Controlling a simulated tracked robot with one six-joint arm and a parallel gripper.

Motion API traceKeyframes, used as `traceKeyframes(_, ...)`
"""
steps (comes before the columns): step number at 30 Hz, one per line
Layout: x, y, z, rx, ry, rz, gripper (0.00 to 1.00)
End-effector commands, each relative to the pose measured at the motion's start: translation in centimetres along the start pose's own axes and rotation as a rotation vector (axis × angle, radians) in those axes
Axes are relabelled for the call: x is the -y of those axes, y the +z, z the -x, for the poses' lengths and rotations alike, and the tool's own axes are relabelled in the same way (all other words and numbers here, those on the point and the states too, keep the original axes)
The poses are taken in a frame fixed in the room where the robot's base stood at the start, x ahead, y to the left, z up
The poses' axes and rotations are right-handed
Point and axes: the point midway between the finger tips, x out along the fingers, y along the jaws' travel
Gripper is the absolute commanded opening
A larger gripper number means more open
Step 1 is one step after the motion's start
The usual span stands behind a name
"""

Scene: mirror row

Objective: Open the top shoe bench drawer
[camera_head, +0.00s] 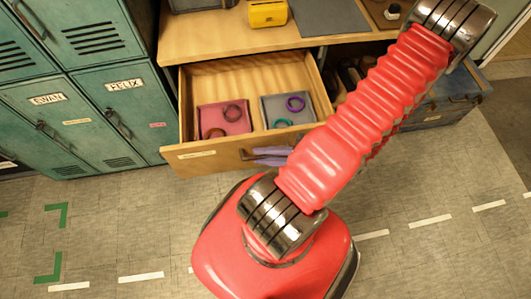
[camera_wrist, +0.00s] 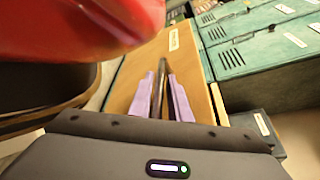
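The top drawer (camera_head: 222,158) of the wooden shoe bench (camera_head: 225,35) is pulled well out in the head view. Inside it lie a pink tray (camera_head: 228,122) and a grey tray (camera_head: 273,108), each with rings or bands in it. My gripper (camera_head: 270,155), with purple fingers, is at the drawer's front, partly behind my red arm. In the wrist view its fingers (camera_wrist: 161,95) lie on both sides of the dark drawer handle (camera_wrist: 160,82), close against it. The drawer front (camera_wrist: 192,58) also shows there.
Green lockers (camera_head: 95,85) stand just left of the drawer. A yellow object (camera_head: 267,13) and a dark grey mat (camera_head: 328,17) lie on the bench top. A dark blue chest (camera_head: 435,108) is at right. The tiled floor in front is clear.

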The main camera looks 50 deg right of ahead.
Motion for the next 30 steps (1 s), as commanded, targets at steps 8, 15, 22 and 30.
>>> traceKeyframes(8,0.0,-0.1,1.8,-0.002,-0.002,0.002,0.17)
traceKeyframes(15,0.0,-0.1,5.1,-0.003,-0.001,0.002,0.17)
traceKeyframes(22,-0.1,-0.1,8.9,-0.004,0.001,0.002,0.17)
traceKeyframes(30,-0.1,-0.1,12.8,-0.002,0.000,0.002,0.17)
